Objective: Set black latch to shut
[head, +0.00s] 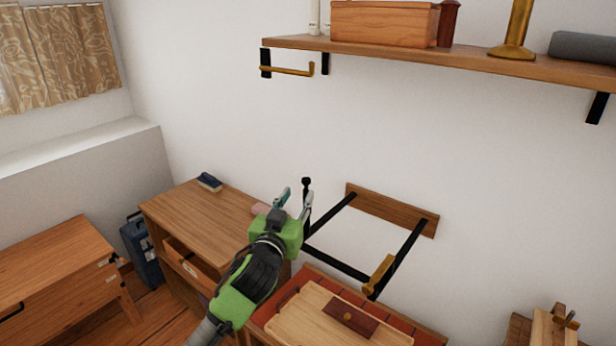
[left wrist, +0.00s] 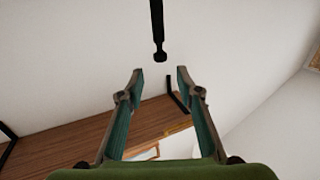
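A black bar with a round knob at its top, which looks like the black latch (head: 306,183), stands upright at the left end of a black wall frame (head: 340,263). In the left wrist view the black knobbed bar (left wrist: 158,30) points down, its knob just beyond the fingertips. My left gripper (head: 297,200) is beside the bar in the head view. Its fingers are apart with nothing between them in the left wrist view (left wrist: 160,78). I cannot tell from these views whether the latch is shut. My right gripper is not in view.
A wooden board (head: 390,209) backs the frame. Below stands a red-topped unit with a light wooden board (head: 312,310). A desk (head: 205,222) with a brush (head: 209,182) is left of it. A loaded wall shelf (head: 450,62) hangs above. The wall between is clear.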

